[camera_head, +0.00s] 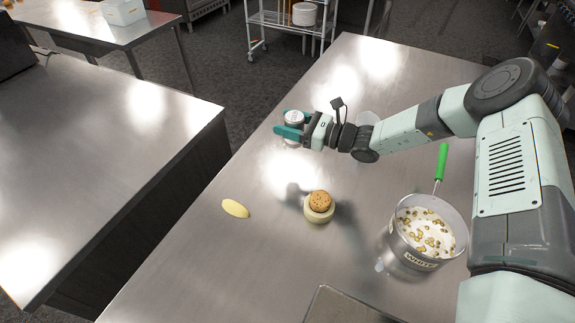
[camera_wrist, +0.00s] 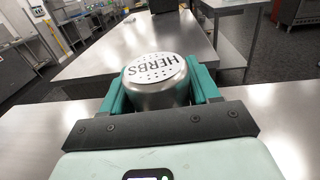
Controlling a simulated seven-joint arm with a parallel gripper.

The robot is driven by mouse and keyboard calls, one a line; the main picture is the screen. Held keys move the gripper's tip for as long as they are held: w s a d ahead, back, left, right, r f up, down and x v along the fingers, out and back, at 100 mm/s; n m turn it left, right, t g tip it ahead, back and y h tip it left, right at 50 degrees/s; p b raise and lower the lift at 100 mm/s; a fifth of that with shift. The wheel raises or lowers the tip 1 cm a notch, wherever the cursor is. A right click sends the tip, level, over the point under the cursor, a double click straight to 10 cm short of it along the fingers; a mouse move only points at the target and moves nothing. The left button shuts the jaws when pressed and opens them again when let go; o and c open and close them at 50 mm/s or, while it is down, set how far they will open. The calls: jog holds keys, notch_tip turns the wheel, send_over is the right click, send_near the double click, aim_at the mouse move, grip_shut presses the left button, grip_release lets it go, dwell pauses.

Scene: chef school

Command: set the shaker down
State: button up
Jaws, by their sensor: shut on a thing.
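The shaker is a silver metal cylinder with a perforated white lid marked HERBS. In the wrist view the shaker (camera_wrist: 158,80) stands between the two teal fingers of my gripper (camera_wrist: 160,88), which are shut on its sides. In the head view the shaker (camera_head: 294,118) is at the far part of the steel counter (camera_head: 265,235), near its left edge, held by my gripper (camera_head: 291,126). It looks upright. Its base is hidden, so I cannot tell whether it touches the counter.
A metal pot (camera_head: 405,258) labelled WHITE, with a green-handled utensil (camera_head: 441,163), is at right. The counter around the shaker looks clear.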

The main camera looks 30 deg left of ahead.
jog(key=s+a+n+g, duration=0.1)
jog(key=s+g, duration=0.1)
jog(key=s, duration=0.3)
jog(key=shift+s+f, duration=0.2)
jog(key=shift+f, duration=4.65)
jog(key=shift+f, duration=0.1)
jog(key=o, duration=1.2)
jog(key=shift+c, duration=0.2)
jog(key=shift+d, duration=0.15)
jog(key=d, duration=0.2)
jog(key=w+d, duration=0.1)
jog(key=d, duration=0.4)
jog(key=shift+w, duration=0.25)
